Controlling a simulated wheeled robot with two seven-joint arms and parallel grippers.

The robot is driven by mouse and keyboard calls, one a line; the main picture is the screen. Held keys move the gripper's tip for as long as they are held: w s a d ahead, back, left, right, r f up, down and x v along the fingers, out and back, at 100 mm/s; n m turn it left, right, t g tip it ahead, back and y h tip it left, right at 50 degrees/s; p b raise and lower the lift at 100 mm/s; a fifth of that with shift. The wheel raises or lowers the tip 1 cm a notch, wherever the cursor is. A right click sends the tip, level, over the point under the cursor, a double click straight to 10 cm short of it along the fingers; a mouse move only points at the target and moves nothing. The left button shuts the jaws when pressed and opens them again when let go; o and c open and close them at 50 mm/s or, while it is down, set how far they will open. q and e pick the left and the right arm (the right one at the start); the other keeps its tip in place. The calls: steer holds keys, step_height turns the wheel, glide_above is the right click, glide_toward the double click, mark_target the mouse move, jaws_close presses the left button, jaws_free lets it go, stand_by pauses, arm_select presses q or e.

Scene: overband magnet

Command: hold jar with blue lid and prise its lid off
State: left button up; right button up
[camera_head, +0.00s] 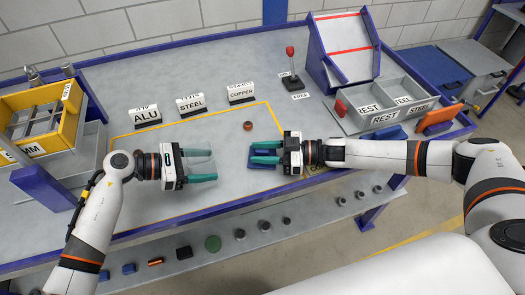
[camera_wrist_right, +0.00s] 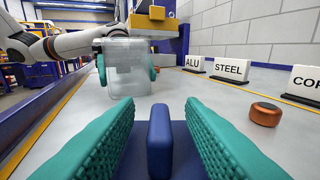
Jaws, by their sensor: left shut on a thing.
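My left gripper (camera_head: 214,165) is shut on a clear, see-through jar, which shows best in the right wrist view (camera_wrist_right: 128,72) between its teal fingers. The jar is hard to make out in the head view, and I see no lid on it. My right gripper (camera_head: 251,154) is open, its teal fingers pointing left towards the jar. A flat blue piece with a raised bar, apparently the blue lid (camera_wrist_right: 160,140), lies between and below its fingers, with gaps on both sides of the bar. It also shows in the head view (camera_head: 260,167) partly hidden under the fingers.
A small copper-brown piece (camera_head: 248,125) stands on the table behind my right gripper. ALU (camera_head: 146,115), STEEL (camera_head: 191,106) and COPPER (camera_head: 241,94) signs stand behind. A yellow bin (camera_head: 66,112) is at left, a grey REST/STEEL tray (camera_head: 385,118) at right.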

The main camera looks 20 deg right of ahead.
step_height(320, 180, up, 10)
steer(key=shift+r, duration=0.1)
stand_by(0.4)
stand_by(0.5)
step_height(320, 180, up, 8)
stand_by(0.8)
arm_select(q)
steer(key=o, duration=1.4)
steer(key=shift+c, duration=0.2)
